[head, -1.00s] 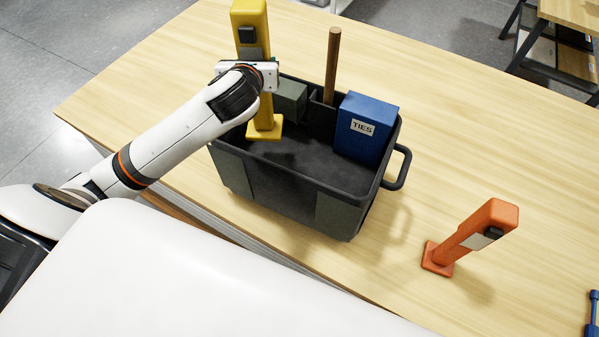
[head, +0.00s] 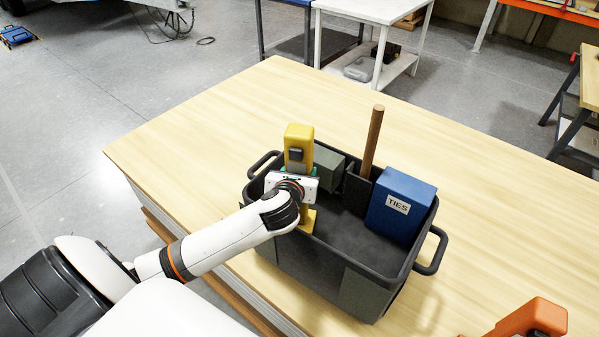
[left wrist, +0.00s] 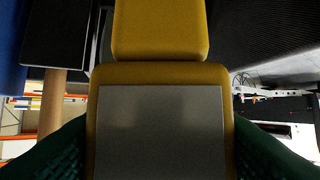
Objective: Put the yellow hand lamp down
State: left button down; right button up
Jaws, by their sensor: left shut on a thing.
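The yellow hand lamp (head: 299,137) is upright in the left part of a black tote (head: 345,283) on the wooden table. Its yellow foot (head: 308,221) shows inside the tote near the front wall; I cannot tell whether it touches the tote floor. My left gripper (head: 296,177) is shut on the lamp's body below its head. In the left wrist view the lamp (left wrist: 160,30), with its grey panel, fills the middle between the dark green fingers (left wrist: 160,140). My right gripper is not in view.
The tote also holds a blue TIES box (head: 400,205), an upright wooden handle (head: 373,140) and a grey-green box (head: 325,165). An orange lamp (head: 535,317) stands to the right, partly cut off. The table (head: 210,150) is clear left of and behind the tote.

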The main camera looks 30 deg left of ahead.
pick_arm(q)
jog(key=shift+f, duration=0.1)
jog(key=c, duration=0.5)
grip_release()
jog(key=shift+f, duration=0.1)
jog(key=b+v, duration=0.1)
jog(key=v, duration=1.1)
jog(key=shift+s+b, duration=0.1)
jog(key=shift+b, duration=0.25)
